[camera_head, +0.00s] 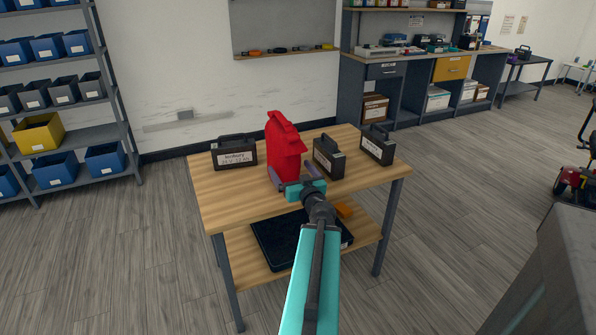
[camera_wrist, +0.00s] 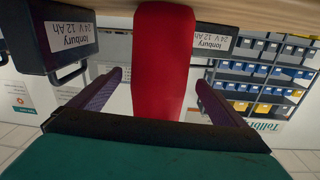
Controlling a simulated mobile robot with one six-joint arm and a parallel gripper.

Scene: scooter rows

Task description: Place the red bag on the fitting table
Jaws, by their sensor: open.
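The red bag (camera_head: 284,150) stands upright on a wooden-topped table (camera_head: 225,195) among black battery packs; it also shows in the wrist view (camera_wrist: 163,60). My gripper (camera_head: 296,174) is open at the bag's near side. In the wrist view its two purple fingers (camera_wrist: 160,82) lie one on each side of the bag, with a narrow gap visible on both sides. No label shows which table is the fitting table. A dark small table (camera_head: 526,62) with a black pack on it stands far back right.
Black battery packs stand left (camera_head: 233,152) and right (camera_head: 328,157) of the bag, with another (camera_head: 377,145) further right. A dark case (camera_head: 275,240) lies on the lower shelf. Bin shelves (camera_head: 90,140) stand left, a workbench (camera_head: 405,70) behind.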

